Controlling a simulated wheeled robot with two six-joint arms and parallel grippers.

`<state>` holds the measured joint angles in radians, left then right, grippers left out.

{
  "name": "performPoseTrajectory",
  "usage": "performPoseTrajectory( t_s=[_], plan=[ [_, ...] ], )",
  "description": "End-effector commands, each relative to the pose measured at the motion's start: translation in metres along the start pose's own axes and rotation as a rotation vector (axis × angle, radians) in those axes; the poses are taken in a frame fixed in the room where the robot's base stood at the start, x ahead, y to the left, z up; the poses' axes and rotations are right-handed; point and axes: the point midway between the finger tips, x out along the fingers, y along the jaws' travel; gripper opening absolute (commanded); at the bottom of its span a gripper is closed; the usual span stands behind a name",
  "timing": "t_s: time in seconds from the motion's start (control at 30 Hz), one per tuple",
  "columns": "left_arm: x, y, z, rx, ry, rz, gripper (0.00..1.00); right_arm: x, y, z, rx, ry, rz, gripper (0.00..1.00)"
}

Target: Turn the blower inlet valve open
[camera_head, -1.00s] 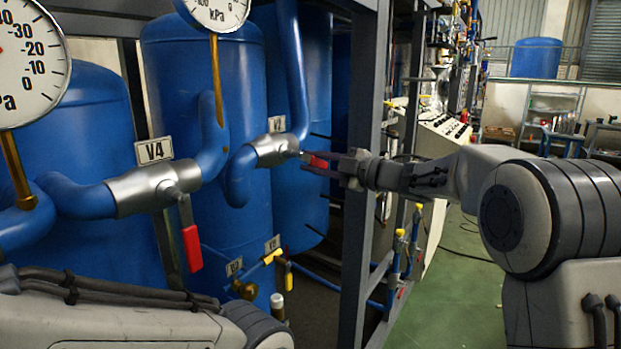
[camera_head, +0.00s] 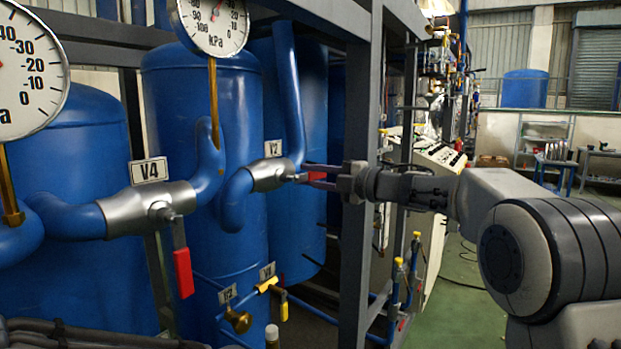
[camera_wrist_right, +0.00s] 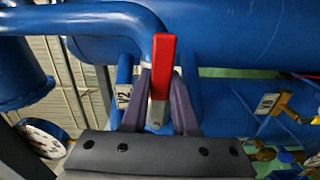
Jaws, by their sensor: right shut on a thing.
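The small silver valve (camera_head: 270,175) labelled V2 (camera_head: 273,148) sits in a blue pipe at the middle of the head view. My right gripper (camera_head: 312,176) reaches it from the right, its two fingers level with the valve. In the right wrist view its fingers (camera_wrist_right: 160,88) are shut on the red handle (camera_wrist_right: 163,62), which stands between them with its tip past the fingertips. In the head view the fingers mostly hide this handle. My left gripper is out of view.
A larger silver valve labelled V4 (camera_head: 149,170) has a red handle (camera_head: 184,273) hanging down. A dark steel post (camera_head: 357,270) stands just behind my right wrist. Gauges (camera_head: 213,22), blue tanks and a yellow-handled valve (camera_head: 267,285) are nearby. Green floor (camera_head: 455,310) is clear at lower right.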

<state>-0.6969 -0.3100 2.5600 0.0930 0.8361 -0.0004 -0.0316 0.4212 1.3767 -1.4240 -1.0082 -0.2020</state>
Motion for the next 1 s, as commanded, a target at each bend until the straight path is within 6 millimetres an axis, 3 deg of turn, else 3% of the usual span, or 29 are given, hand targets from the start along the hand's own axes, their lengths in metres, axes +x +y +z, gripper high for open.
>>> performPoseTrajectory(
  t_s=[0.2,0.23,0.3,0.67,0.77,1.0],
  plan=[
    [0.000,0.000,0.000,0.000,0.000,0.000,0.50,-0.001,0.001,0.002,0.001,-0.007,0.001,0.00],
    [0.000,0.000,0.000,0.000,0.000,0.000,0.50,-0.001,0.001,0.003,0.001,-0.008,0.001,0.39],
    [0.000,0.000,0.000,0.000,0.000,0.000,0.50,-0.001,0.001,0.002,0.001,-0.007,0.001,0.57],
    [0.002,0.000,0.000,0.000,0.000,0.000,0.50,-0.004,-0.001,0.001,0.001,-0.002,0.000,0.57],
    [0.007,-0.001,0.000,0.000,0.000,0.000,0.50,-0.015,-0.002,0.002,0.001,-0.004,0.001,0.57],
    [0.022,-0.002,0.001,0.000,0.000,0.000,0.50,-0.063,-0.002,0.002,0.001,-0.007,0.001,0.57]
  ],
)
